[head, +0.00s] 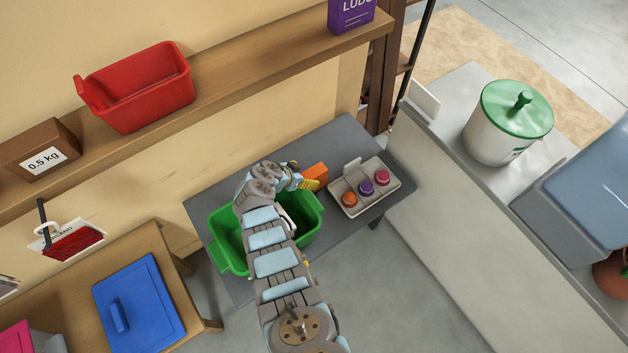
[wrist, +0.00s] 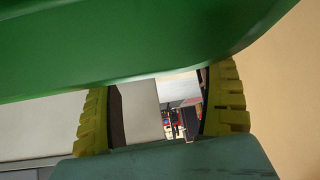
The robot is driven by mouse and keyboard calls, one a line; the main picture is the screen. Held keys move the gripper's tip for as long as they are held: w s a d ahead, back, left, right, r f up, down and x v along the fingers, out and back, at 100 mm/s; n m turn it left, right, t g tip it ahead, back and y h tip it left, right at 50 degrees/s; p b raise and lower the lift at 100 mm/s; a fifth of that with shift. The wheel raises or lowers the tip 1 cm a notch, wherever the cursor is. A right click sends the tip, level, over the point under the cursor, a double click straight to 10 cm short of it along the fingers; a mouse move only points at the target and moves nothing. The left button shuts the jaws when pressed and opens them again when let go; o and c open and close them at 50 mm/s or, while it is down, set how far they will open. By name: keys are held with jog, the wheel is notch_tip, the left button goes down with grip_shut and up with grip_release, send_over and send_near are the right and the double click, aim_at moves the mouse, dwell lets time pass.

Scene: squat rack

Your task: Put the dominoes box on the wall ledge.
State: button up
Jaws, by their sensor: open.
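The wall ledge (head: 235,85) is the long wooden shelf along the wall at the upper left. No box with readable dominoes lettering shows. A small orange block or box (head: 316,172) is on the grey table beside my gripper, partly hidden; I cannot tell whether it is the dominoes box. My gripper (head: 308,184) is over the grey table, between the green bin and the white tray, with a yellow finger near the orange thing. In the wrist view my gripper (wrist: 160,112) has its yellow fingers apart with nothing held between them. A green surface (wrist: 130,40) fills the top there.
The ledge holds a red bin (head: 145,88), a brown 0.5 kg box (head: 40,150) and a purple Ludo box (head: 350,14), with bare wood between. A green bin (head: 230,250) and a white tray (head: 345,205) with several coloured lids stand on the grey table (head: 330,140).

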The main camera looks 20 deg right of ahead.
aim_at(313, 172)
jog(key=shift+w+d+f, duration=0.2)
jog(key=shift+d+f, duration=0.05)
jog(key=shift+d+f+b, duration=0.3)
jog(key=shift+f+b, duration=0.1)
jog(key=shift+w+d+f+b, duration=0.5)
jog(key=shift+d+f+b, duration=0.1)
jog(key=shift+b, duration=0.25)
jog(key=shift+b+x, duration=1.25)
jog(key=shift+b, duration=0.1)
jog(key=shift+r, duration=0.15)
jog(key=c, duration=1.4)
